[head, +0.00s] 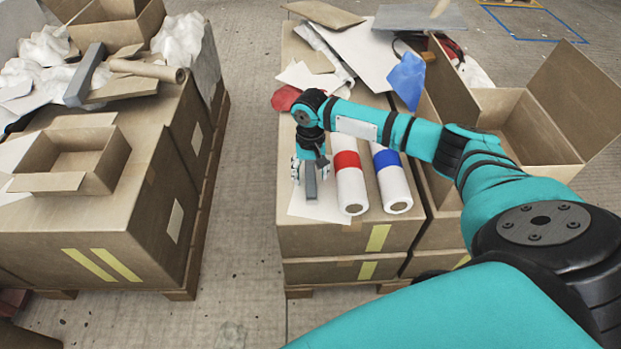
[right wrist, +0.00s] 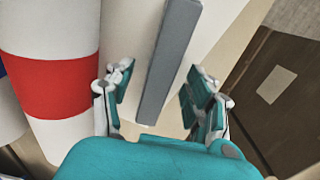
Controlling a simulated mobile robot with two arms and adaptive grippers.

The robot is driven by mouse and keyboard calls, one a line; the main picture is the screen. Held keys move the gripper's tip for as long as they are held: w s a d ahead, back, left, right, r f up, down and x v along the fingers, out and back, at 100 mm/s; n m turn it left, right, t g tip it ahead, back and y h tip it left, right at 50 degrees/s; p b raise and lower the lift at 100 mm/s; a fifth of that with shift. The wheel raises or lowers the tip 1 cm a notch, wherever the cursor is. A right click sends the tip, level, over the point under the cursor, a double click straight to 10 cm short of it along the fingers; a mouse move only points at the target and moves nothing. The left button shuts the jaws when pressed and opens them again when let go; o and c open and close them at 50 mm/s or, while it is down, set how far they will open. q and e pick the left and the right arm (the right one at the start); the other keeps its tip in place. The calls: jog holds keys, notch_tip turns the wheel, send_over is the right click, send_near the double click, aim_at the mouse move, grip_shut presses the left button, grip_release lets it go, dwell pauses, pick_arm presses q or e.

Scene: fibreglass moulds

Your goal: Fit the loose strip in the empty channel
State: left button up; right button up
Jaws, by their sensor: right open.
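A grey strip (head: 310,183) lies on a white sheet (head: 325,208) on top of the middle cardboard box. My right gripper (head: 309,169) points down over the strip. In the right wrist view, the gripper (right wrist: 163,95) is open, with one finger on each side of the strip (right wrist: 168,62) and a gap on both sides. I cannot tell how high the fingertips are above the sheet. I cannot make out an empty channel in either view. My left gripper is not in view.
A roll with a red band (head: 347,184) and one with a blue band (head: 391,181) lie right of the strip. Another grey bar (head: 85,74) lies on the left boxes among cardboard and crumpled white material. An open carton (head: 527,118) stands at right. Bare floor (head: 240,190) separates the stacks.

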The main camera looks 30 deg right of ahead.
jog(key=shift+c, duration=0.3)
grip_shut()
jog(key=shift+r, duration=0.1)
